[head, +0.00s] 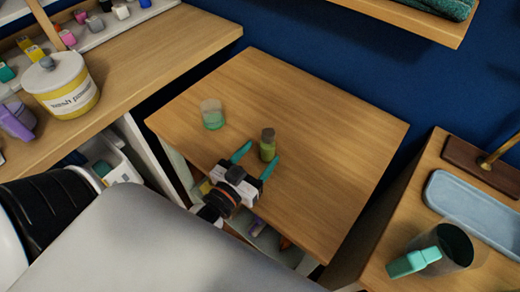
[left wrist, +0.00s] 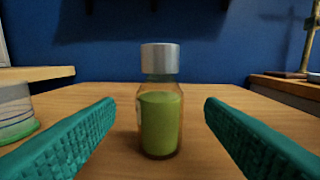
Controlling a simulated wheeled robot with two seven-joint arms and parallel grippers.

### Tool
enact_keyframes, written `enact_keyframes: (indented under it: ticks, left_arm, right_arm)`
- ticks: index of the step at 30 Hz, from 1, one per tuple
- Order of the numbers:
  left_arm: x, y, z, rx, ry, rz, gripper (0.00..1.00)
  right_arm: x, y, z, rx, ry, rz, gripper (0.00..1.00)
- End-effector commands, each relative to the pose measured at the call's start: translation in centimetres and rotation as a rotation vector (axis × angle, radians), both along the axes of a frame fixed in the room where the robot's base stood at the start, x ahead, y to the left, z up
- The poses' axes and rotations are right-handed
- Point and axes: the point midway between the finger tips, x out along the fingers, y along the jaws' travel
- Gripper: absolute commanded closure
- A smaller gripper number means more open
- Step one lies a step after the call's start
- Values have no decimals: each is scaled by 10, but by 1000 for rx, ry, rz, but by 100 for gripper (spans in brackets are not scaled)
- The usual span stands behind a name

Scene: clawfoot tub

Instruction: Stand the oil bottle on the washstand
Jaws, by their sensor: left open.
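The oil bottle (head: 267,149), with green liquid and a grey cap, stands upright on the wooden top of the middle stand, which I take as the washstand (head: 320,130). My left gripper (head: 260,155) is open, low over the near part of this top. Its teal fingertips lie on either side of the bottle. In the left wrist view the bottle (left wrist: 160,120) stands upright, centred between the fingers (left wrist: 160,115), with a visible gap on both sides. My right gripper is not in view.
A clear cup with green in it (head: 212,114) stands left of the bottle. The back and right of the top are clear. A left counter holds a yellow-white tub (head: 62,86).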

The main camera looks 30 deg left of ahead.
Motion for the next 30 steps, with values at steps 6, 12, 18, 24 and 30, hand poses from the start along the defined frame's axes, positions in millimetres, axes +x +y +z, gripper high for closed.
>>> enact_keyframes:
  ticks: [6,12,18,24,30]
  left_arm:
    - [-9,1,1,0,0,0,37]
    - [-17,1,1,0,0,0,37]
    - [-25,1,0,0,1,0,37]
    - [-33,2,1,0,1,0,37]
    - [-37,2,1,1,-1,0,37]
  right_arm:
    - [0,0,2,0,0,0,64]
    - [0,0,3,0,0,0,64]
    - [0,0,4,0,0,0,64]
    - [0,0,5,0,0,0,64]
    - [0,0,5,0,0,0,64]
